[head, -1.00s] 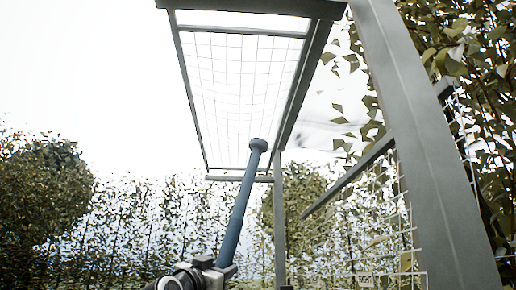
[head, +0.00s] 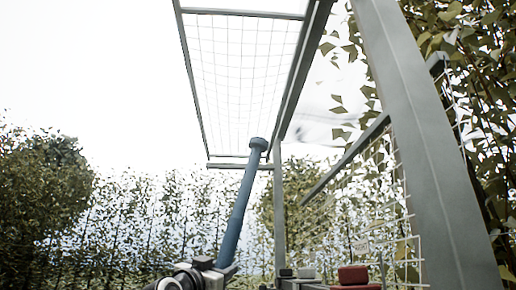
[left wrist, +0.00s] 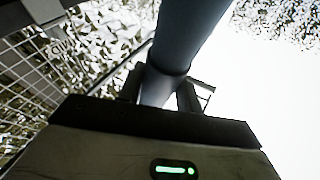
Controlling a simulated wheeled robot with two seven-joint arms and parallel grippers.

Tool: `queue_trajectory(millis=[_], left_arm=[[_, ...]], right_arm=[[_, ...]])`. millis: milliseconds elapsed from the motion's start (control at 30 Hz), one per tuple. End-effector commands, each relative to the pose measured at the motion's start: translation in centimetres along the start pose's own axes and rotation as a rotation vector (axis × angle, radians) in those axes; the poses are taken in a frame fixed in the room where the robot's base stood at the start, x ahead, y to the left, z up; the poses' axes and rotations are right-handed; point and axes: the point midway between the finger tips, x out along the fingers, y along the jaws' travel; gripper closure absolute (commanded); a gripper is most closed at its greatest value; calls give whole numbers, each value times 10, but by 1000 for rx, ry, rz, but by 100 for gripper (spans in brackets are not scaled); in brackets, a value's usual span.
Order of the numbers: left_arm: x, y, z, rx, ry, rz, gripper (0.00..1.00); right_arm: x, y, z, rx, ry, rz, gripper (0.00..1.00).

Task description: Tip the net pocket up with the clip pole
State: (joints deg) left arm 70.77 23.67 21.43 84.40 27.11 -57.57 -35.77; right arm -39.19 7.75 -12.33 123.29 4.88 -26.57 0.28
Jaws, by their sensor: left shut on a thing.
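The clip pole (head: 238,210) is a blue rod with a round head, leaning up and slightly right in the head view. My left gripper (head: 212,268) is shut on its lower part, and the left wrist view shows the pole (left wrist: 185,45) rising between the fingers (left wrist: 160,95). The net pocket (head: 240,75) is a pale mesh in a grey frame overhead. The pole's head overlaps the picture just above the frame's lower bar (head: 235,166); I cannot tell whether it touches the net. My right gripper is not in view.
A thick grey post (head: 425,150) slants down at the right, near leafy branches and a mesh panel (head: 385,210). A red block (head: 353,275) and small dark parts show at the bottom edge. A hedge stands behind; open sky is at the left.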

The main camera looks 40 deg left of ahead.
Motion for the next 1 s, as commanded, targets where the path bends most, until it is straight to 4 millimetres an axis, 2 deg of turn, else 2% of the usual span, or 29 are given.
queue_trajectory(millis=[467, 1000], left_arm=[[-2, -1, 3, 0, 4, -1, 92], [-25, -33, 16, 1, 2, -2, 92]], right_arm=[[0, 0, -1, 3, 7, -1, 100], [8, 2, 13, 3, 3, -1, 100]])
